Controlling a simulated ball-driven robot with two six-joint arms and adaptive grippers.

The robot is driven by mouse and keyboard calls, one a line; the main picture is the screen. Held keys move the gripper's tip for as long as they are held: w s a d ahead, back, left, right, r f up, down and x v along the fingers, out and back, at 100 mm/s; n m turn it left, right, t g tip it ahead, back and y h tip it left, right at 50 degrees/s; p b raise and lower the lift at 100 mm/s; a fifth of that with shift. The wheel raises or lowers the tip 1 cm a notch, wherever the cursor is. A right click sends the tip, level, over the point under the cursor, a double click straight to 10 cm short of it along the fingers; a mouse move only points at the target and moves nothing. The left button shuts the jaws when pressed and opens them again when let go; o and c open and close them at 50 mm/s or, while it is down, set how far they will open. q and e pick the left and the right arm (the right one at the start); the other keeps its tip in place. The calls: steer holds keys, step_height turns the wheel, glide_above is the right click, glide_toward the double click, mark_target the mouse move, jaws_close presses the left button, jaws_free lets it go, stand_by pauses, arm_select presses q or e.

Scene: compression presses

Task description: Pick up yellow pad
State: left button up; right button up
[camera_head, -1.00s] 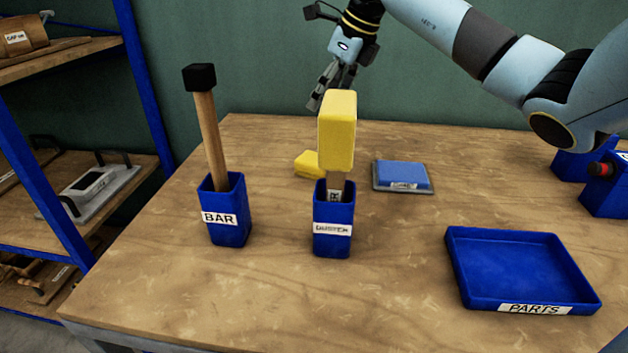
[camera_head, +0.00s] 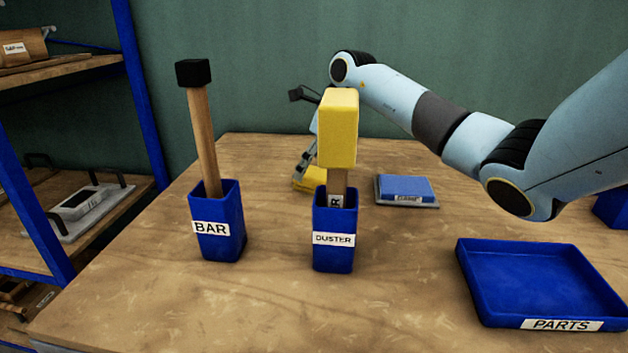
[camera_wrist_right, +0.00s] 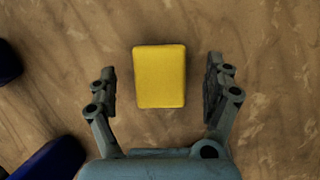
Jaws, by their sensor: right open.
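The yellow pad (camera_head: 303,181) lies on the table behind the duster holder, and the duster partly hides it in the head view. In the right wrist view the yellow pad (camera_wrist_right: 160,76) lies flat between the fingers of my right gripper (camera_wrist_right: 162,88). In the head view my right gripper (camera_head: 305,165) points down at the pad and is partly hidden behind the yellow duster head (camera_head: 338,128). My left gripper is not in view.
The blue DUSTER holder (camera_head: 333,257) stands in front of the pad. A blue BAR holder (camera_head: 220,248) with a black-topped bar stands left. A blue pad on a grey base (camera_head: 407,190) lies right of the duster. An empty PARTS tray (camera_head: 530,323) sits front right.

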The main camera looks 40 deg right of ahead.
steer(key=x, duration=0.3)
steer(key=shift+r, duration=0.1)
steer(key=c, duration=0.9)
steer(key=shift+c, duration=0.6)
steer(key=shift+r, duration=0.1)
steer(key=shift+r, duration=0.55)
step_height(320, 180, up, 3)
steer(key=shift+f, duration=0.2)
steer(key=s+r, duration=0.7)
steer(key=s, duration=0.4)
steer(key=shift+s+p, duration=0.3)
steer(key=shift+s, duration=0.05)
steer(key=shift+a+r, duration=0.1)
